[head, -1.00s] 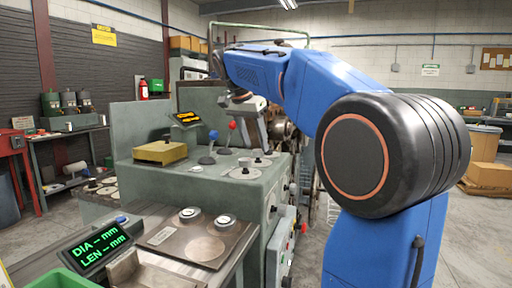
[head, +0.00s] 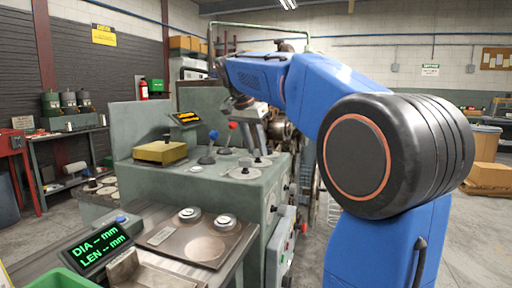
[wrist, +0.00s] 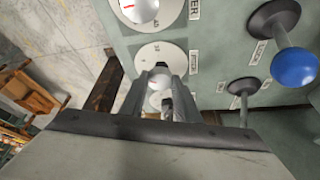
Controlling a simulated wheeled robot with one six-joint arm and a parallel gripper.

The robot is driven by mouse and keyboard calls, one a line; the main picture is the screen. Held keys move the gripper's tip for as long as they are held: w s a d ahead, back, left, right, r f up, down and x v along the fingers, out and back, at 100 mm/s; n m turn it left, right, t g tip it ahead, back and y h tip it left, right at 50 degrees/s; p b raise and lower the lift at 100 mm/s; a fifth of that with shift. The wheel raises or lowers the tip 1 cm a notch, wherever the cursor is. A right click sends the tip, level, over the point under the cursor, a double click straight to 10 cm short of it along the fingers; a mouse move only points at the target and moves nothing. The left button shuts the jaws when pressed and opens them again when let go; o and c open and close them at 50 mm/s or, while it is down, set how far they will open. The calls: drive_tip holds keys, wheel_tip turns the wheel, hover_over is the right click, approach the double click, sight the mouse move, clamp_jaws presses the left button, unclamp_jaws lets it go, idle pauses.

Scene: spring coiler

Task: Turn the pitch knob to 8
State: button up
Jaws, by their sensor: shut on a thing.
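In the head view, my gripper (head: 262,149) is down at the row of dials.
Another dial (wrist: 140,10) lies above in the wrist view, its label ending in ETER. A blue-ball lever (wrist: 294,66) and a second lever (wrist: 244,88) stand to the right.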

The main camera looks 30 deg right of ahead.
drive_tip(key=n, duration=0.2)
drive_tip(key=n+t+y, duration=0.1)
drive_tip(key=n, duration=0.1)
drive_tip(key=n+t, duration=0.1)
drive_tip(key=n, duration=0.1)
drive_tip(key=shift+s+d+y, duration=0.25)
drive_tip(key=shift+y, duration=0.15)
drive_tip(key=n, duration=0.2)
drive_tip(key=n+y, duration=0.1)
drive_tip(key=n, duration=0.2)
drive_tip(key=shift+d+t+y, duration=0.15)
drive_tip(key=shift+t+y, duration=0.15)
drive_tip(key=shift+n, duration=0.4)
drive_tip(key=shift+s, duration=0.1)
drive_tip(key=o, duration=1)
drive_tip(key=shift+o, duration=0.2)
drive_tip(key=v, duration=1.7)
drive_tip(key=shift+s, duration=0.2)
